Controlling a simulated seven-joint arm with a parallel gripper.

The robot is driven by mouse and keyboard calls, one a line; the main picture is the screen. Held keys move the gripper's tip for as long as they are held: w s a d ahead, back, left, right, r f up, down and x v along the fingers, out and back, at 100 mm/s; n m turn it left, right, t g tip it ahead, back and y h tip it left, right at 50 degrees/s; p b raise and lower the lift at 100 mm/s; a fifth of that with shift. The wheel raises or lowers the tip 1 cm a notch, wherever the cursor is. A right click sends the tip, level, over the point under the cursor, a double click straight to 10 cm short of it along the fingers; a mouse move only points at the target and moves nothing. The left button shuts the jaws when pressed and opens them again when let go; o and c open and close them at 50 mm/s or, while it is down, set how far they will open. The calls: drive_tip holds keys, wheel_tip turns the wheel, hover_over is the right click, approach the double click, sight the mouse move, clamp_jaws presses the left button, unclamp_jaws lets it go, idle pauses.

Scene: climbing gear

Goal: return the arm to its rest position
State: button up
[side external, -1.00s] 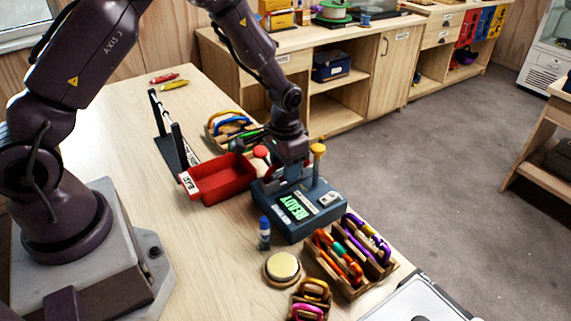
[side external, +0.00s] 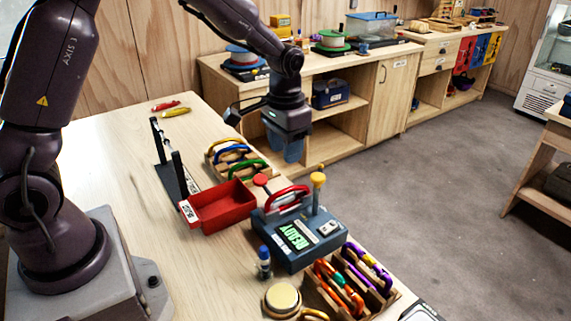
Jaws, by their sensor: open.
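My gripper (side external: 291,153) hangs in the air above the far edge of the workbench (side external: 130,195). Its bluish fingers point down and are open, with nothing seen between them. My arm reaches across from the left. Below the gripper, and apart from it, a dark blue-grey test device (side external: 300,232) with a green "READY" screen stands on the bench. A red carabiner (side external: 288,194) is at the top of the device, between a red knob and a yellow-topped post.
A red bin (side external: 222,206) and a black stand (side external: 176,168) are left of the device. Carabiner racks stand behind the bin (side external: 236,158) and at front right (side external: 352,283). A blue-capped bottle (side external: 263,262) and round pad (side external: 282,298) are in front. Air around the gripper is clear.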

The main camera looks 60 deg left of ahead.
drive_tip(key=s+d+r+t, duration=0.1)
drive_tip(key=s+r+t, duration=0.1)
drive_tip(key=s+r, duration=0.6)
drive_tip(key=s+d+r+t, duration=0.1)
drive_tip(key=s+r+t, duration=0.2)
drive_tip(key=s+r, duration=0.4)
drive_tip(key=s, duration=0.6)
drive_tip(key=shift+d+r+t, duration=0.25)
drive_tip(key=shift+r+t, duration=0.05)
drive_tip(key=shift+r, duration=0.1)
drive_tip(key=shift+o, duration=0.4)
